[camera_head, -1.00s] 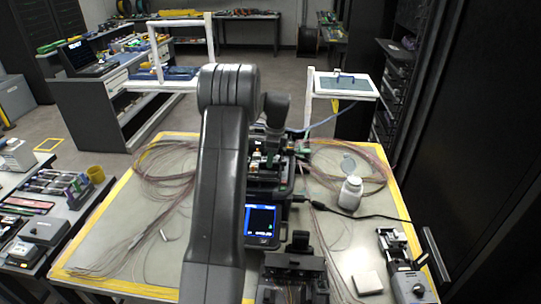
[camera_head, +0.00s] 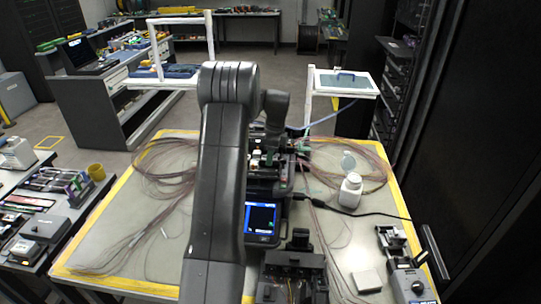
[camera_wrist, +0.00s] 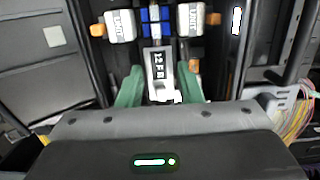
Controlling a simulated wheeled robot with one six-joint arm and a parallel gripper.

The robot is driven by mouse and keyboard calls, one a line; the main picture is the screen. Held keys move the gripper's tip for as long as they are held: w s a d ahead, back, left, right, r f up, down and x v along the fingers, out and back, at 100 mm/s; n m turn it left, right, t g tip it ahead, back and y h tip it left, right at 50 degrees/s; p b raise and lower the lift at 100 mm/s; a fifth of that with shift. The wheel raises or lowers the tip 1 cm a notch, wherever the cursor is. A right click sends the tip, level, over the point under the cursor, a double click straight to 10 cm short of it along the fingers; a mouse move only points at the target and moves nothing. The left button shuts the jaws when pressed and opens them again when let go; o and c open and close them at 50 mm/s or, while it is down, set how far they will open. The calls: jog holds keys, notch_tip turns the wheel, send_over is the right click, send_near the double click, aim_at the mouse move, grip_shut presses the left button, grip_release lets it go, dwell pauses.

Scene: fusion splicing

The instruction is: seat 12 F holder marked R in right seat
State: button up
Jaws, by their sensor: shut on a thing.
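The 12 F holder marked R (camera_wrist: 158,66) is a small pale block with a dark label in the wrist view. My gripper (camera_wrist: 160,76) is shut on it, with a green finger on each side. The holder points toward the middle of the fusion splicer (camera_head: 262,188), between two white blocks, left (camera_wrist: 121,26) and right (camera_wrist: 190,19), with a blue part (camera_wrist: 156,21) between them. The frames do not show clearly whether the holder touches the seat. In the head view my arm hides much of the splicer's left side, and the holder is too small to make out.
The splicer's lit screen (camera_head: 262,220) faces front. A white bottle (camera_head: 350,191) stands to its right. A black device (camera_head: 293,272) stands in front and another tool (camera_head: 407,274) at the right. Thin fibre bundles (camera_head: 165,165) lie around, and a black cable runs right.

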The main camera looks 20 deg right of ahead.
jog(key=shift+f, duration=0.15)
jog(key=o, duration=1.1)
jog(key=r, duration=0.4)
jog(key=d+r+b, duration=0.1)
jog(key=r, duration=0.8)
jog(key=shift+s+d+r, duration=0.25)
jog(key=shift+s+r, duration=0.15)
jog(key=shift+f, duration=0.1)
